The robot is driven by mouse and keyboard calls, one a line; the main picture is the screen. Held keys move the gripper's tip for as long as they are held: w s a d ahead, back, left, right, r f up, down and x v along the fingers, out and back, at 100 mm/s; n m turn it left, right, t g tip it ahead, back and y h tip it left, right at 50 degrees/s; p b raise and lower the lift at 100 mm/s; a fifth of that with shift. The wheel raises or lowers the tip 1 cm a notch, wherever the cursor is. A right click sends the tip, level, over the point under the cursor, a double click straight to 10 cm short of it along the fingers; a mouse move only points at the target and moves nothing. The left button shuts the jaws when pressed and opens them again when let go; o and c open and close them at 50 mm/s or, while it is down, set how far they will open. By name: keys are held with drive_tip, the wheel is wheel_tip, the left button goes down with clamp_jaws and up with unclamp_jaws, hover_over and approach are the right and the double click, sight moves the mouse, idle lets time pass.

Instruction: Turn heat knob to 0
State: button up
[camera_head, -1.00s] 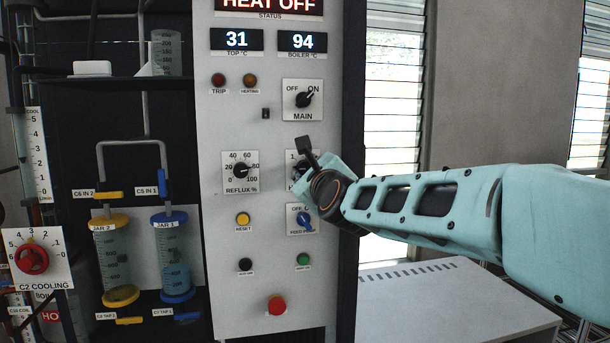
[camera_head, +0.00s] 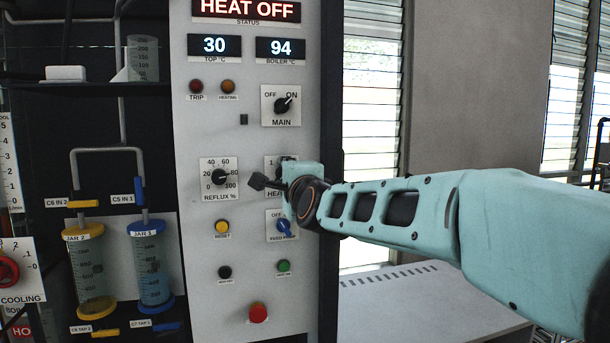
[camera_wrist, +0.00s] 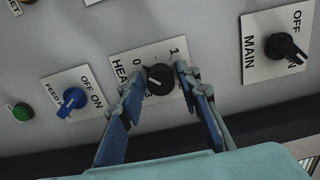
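The black heat knob (camera_wrist: 158,79) sits on a white plate marked HEAT, with 0 and 1 legible, in the wrist view. A small pale mark shows on the knob's left side; its exact setting is hard to read. My gripper (camera_wrist: 158,86) is open, with one blue-padded finger on each side of the knob and gaps visible between. In the head view my gripper (camera_head: 288,186) is at the heat plate (camera_head: 271,163) and hides most of the knob. The status display (camera_head: 247,9) reads HEAT OFF.
Close by are the MAIN switch (camera_head: 282,104) above, the reflux knob (camera_head: 219,177) to the left, and the blue feed pump switch (camera_head: 282,226) below. The red button (camera_head: 258,312) is lower. Glass jars (camera_head: 150,265) stand left of the panel.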

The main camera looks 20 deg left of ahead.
drive_tip(key=shift+o, duration=0.9)
